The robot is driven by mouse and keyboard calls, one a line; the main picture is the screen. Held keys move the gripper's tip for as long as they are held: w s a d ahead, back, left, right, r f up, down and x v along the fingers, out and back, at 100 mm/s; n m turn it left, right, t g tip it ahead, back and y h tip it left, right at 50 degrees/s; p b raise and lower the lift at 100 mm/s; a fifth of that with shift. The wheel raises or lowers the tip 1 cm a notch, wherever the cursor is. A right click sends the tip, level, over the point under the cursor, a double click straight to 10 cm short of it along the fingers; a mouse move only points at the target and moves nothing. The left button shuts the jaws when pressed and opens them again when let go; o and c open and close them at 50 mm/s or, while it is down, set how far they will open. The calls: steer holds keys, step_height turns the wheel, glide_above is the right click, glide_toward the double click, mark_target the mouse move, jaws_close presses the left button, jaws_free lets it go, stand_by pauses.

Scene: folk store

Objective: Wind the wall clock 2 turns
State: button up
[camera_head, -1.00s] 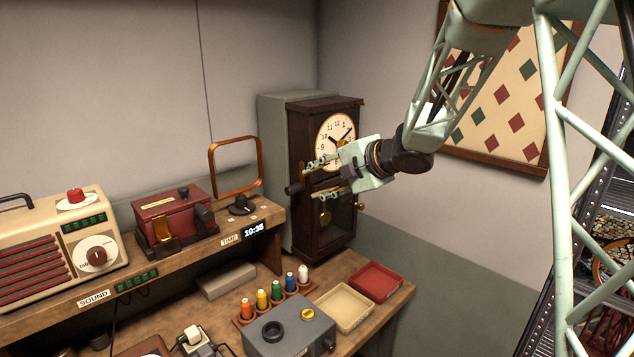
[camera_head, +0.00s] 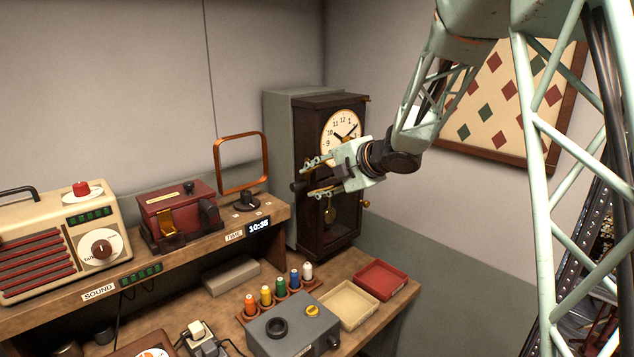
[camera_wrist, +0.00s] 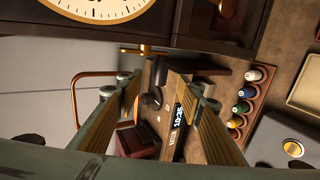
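The wall clock (camera_head: 322,106) is a dark wooden case with a cream dial and a brass pendulum (camera_head: 329,215). Its dial also shows at the top of the wrist view (camera_wrist: 100,8). A black crank handle (camera_head: 298,187) sticks out by the case's front; in the wrist view the black handle (camera_wrist: 158,72) appears beside a brass arm (camera_wrist: 145,50). My gripper (camera_head: 312,178) is in front of the case below the dial, fingers spread. In the wrist view the handle lies in line with the gap between the fingers (camera_wrist: 162,88); I see no contact.
A workbench below holds spools (camera_head: 280,286), a cream tray (camera_head: 347,304), a red tray (camera_head: 388,279) and a grey box (camera_head: 290,332). An orange frame (camera_head: 241,162) and a red machine (camera_head: 178,212) stand on the shelf at left.

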mark_target(301, 185)
steer(key=shift+b+x, duration=0.65)
steer(key=shift+x, duration=2.35)
steer(key=shift+w+a+f, duration=0.1)
steer(key=shift+w, duration=0.05)
steer(key=shift+c, duration=0.2)
steer(key=c, duration=0.7)
steer(key=shift+c, duration=0.2)
